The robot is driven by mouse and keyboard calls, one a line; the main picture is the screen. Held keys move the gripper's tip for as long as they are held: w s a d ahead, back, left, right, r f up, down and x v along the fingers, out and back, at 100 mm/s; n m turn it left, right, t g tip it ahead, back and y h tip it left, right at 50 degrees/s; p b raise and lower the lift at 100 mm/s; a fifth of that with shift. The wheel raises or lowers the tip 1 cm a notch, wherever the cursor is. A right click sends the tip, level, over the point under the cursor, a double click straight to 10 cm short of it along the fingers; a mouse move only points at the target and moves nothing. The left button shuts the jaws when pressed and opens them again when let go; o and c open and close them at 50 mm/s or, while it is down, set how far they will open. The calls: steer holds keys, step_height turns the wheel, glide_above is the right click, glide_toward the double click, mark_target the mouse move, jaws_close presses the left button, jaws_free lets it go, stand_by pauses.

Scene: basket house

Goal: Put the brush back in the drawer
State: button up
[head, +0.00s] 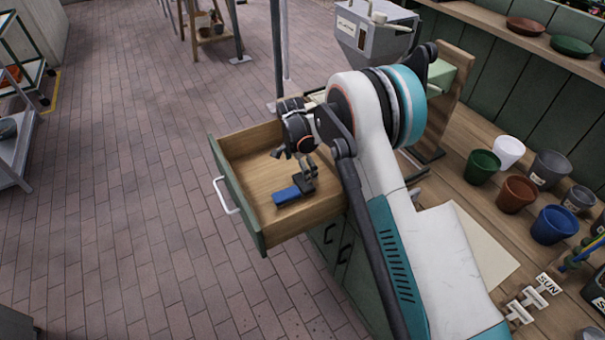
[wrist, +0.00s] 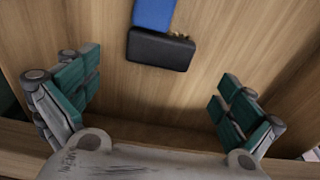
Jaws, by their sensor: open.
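The brush (head: 287,195), a blue part with a black part, lies in the open drawer (head: 243,170). In the wrist view the brush (wrist: 162,46) is at the top centre, flat on the wooden drawer floor, its blue end cut off by the frame edge. My gripper (wrist: 158,100) is open, its two green-padded fingers spread wide with nothing between them. The brush lies beyond the fingertips and touches neither finger in that view. In the head view my gripper (head: 308,172) is over the drawer beside the brush, and my arm hides part of the drawer's right side.
The drawer's green front with a white handle (head: 226,196) juts over the brick floor. The wooden bench to the right holds several pots, including a blue pot (head: 555,225), and white signs (head: 527,303). The floor left of the drawer is clear.

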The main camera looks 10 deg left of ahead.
steer(key=shift+s+a+r, duration=0.1)
steer(key=shift+a+r, duration=0.05)
steer(key=shift+r, duration=1.15)
